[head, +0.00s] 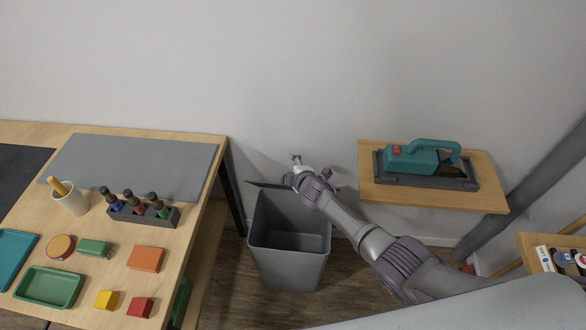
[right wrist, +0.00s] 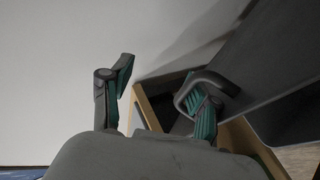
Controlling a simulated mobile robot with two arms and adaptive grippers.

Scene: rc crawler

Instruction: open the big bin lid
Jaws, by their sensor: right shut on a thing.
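The big bin (head: 290,250) is a grey, tall bin standing on the floor between the workbench and the wall shelf. Its mouth is uncovered and I see into its dark inside. The lid (head: 268,184) is raised at the bin's back edge and shows nearly edge-on; it is a large grey panel in the right wrist view (right wrist: 245,65). My right gripper (head: 296,160) is at the lid, above the back of the bin. In the right wrist view, a dark loop handle (right wrist: 195,84) on the lid is at the right finger of that gripper (right wrist: 160,95). My left gripper is out of view.
The workbench (head: 125,262) at left holds a grey mat, a cup, a bottle rack, trays and blocks. A wall shelf (head: 435,195) at right carries a teal tool in a tray. A plain wall is close behind the bin.

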